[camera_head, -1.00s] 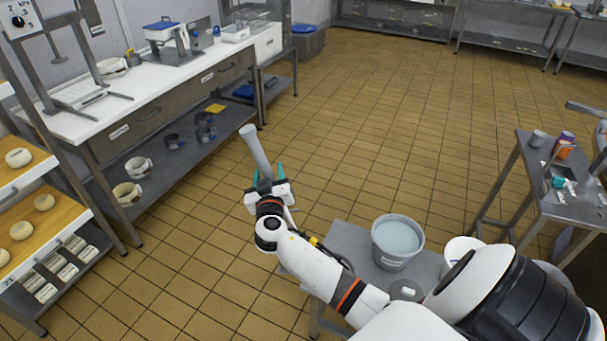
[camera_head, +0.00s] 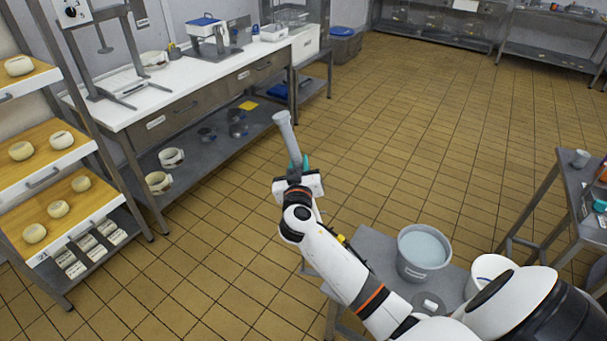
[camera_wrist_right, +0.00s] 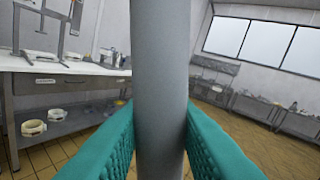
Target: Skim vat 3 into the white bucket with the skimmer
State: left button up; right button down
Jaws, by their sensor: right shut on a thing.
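My right gripper (camera_head: 298,178) is shut on a plain grey rod (camera_head: 287,135), which looks like the skimmer's handle. The rod tilts up and a little left above the jaws. In the right wrist view the rod (camera_wrist_right: 160,80) stands between the two teal fingers (camera_wrist_right: 160,135); no skimmer head can be made out. A white bucket (camera_head: 487,270) stands at the lower right, partly hidden by my right arm and well away from the gripper. No copper vat shows, and my left gripper is not in view.
A grey bucket of pale liquid (camera_head: 423,250) stands on a low grey table (camera_head: 378,250) beside my right forearm. A white-topped counter (camera_head: 130,105) and a cheese rack (camera_head: 40,165) line the left. A metal table (camera_head: 580,200) is at the right. Tiled floor is open in the middle.

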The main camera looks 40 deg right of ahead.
aim_at(298, 149)
notch_tip(298, 149, up, 7)
jog(key=shift+f, duration=0.2)
notch_tip(298, 149, up, 5)
jog(key=p, duration=0.3)
jog(key=shift+r+p, duration=0.85)
jog(key=shift+r, duration=0.35)
